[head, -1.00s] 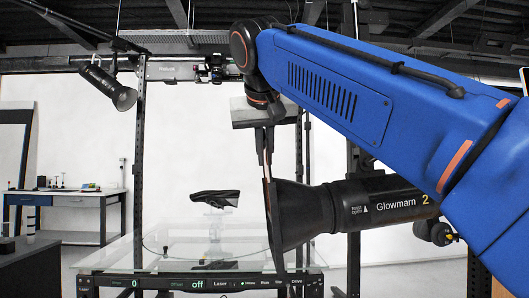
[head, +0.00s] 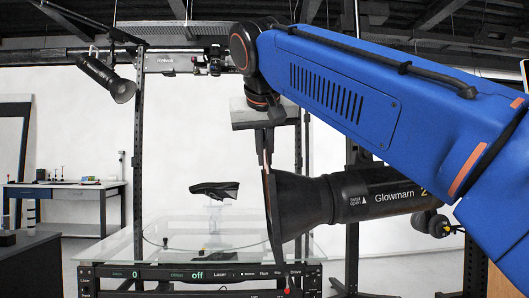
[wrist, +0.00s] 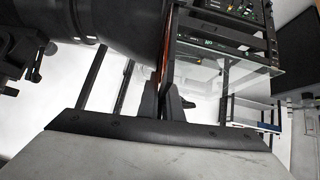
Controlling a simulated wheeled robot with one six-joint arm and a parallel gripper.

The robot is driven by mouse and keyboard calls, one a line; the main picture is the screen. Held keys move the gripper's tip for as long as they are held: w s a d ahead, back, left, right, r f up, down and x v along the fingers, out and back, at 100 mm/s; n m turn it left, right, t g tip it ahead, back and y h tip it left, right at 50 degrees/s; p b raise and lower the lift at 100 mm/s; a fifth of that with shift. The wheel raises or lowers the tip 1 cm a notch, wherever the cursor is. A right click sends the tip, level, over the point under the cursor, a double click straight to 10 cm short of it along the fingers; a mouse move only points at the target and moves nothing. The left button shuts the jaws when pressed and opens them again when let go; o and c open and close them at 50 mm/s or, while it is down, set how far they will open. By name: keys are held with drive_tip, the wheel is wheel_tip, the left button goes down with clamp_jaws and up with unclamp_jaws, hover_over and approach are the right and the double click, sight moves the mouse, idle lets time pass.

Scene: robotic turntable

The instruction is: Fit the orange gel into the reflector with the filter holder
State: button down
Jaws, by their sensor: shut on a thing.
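My gripper (head: 264,148) is shut on a thin, dark-edged filter holder, seen nearly edge-on (head: 269,205). Orange shows along its edge in the wrist view (wrist: 168,60), but the face of the gel is turned away. The black flared reflector (head: 302,208) is on the front of the black "Glowmarn" lamp (head: 375,193), facing left. The holder hangs below my gripper, upright, right at the reflector's mouth. In the wrist view the reflector (wrist: 120,25) lies left of the holder. I cannot tell whether the holder is seated or only touching the rim.
A glass-topped turntable (head: 130,246) with a dark shoe (head: 214,189) above it stands behind, left of the holder. Its front control panel (head: 200,274) runs below. A second lamp (head: 107,78) hangs upper left. A workbench (head: 65,190) is far left.

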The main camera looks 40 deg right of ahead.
drive_tip(key=shift+s+f, duration=0.1)
drive_tip(key=shift+f, duration=0.4)
drive_tip(key=c, duration=1.9)
unclamp_jaws()
drive_tip(key=shift+o, duration=0.2)
drive_tip(key=shift+r, duration=0.1)
